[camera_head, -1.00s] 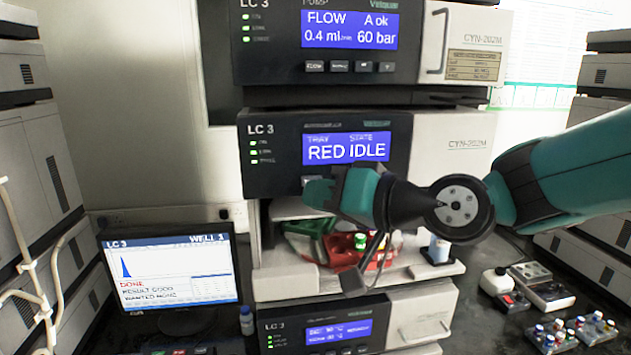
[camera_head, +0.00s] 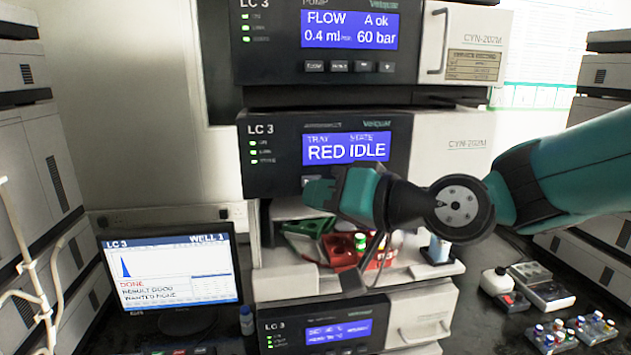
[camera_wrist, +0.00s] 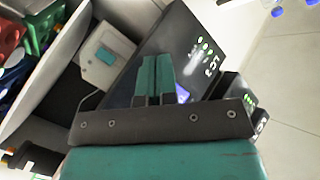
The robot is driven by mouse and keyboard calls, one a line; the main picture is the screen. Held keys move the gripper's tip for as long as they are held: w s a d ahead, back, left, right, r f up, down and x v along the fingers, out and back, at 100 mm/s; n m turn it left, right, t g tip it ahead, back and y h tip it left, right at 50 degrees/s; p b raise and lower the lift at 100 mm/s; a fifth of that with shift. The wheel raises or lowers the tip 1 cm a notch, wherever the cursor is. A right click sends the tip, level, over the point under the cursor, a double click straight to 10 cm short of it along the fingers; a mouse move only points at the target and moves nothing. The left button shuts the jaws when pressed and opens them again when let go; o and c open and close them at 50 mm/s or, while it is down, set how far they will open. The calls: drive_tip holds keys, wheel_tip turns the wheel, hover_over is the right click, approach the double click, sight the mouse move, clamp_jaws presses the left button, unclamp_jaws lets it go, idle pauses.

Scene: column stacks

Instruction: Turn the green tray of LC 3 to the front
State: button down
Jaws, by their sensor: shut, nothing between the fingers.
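The green tray (camera_head: 308,227) lies at the left and back of the opening in the LC 3 module whose display (camera_head: 346,148) reads tray RED, state IDLE. The red tray (camera_head: 377,257), with vials in it, is at the front of that opening. My gripper (camera_head: 318,193) is shut and empty, just below the display at the front panel, by a button (camera_head: 308,181). Whether it touches the panel cannot be told. In the wrist view the shut teal fingertips (camera_wrist: 156,75) lie over the dark panel. The green tray (camera_wrist: 40,22) and red tray (camera_wrist: 10,35) show at left there.
The pump module (camera_head: 305,65) is above, and another LC 3 module (camera_head: 335,332) is below. A monitor (camera_head: 170,275) reads DONE at left. Vial racks (camera_head: 575,330) sit on the bench at right.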

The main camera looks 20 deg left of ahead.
drive_tip(key=shift+w+a, duration=0.1)
drive_tip(key=shift+w, duration=0.05)
drive_tip(key=shift+w+a, duration=0.1)
idle(0.4)
drive_tip(key=shift+w+a, duration=0.2)
drive_tip(key=shift+w, duration=0.2)
idle(0.5)
drive_tip(key=shift+s, duration=0.1)
drive_tip(key=shift+s+d+b, duration=0.4)
drive_tip(key=shift+s+b, duration=0.25)
drive_tip(key=shift+s+d+b, duration=0.4)
drive_tip(key=shift+s+d, duration=0.05)
drive_tip(key=shift+s, duration=0.25)
drive_tip(key=shift+s+d+b, duration=0.4)
drive_tip(key=shift+s+d, duration=0.05)
drive_tip(key=shift+s, duration=0.3)
drive_tip(key=shift+s+d+b, duration=0.4)
drive_tip(key=shift+s+d, duration=0.05)
drive_tip(key=shift+s, duration=0.25)
idle(3.6)
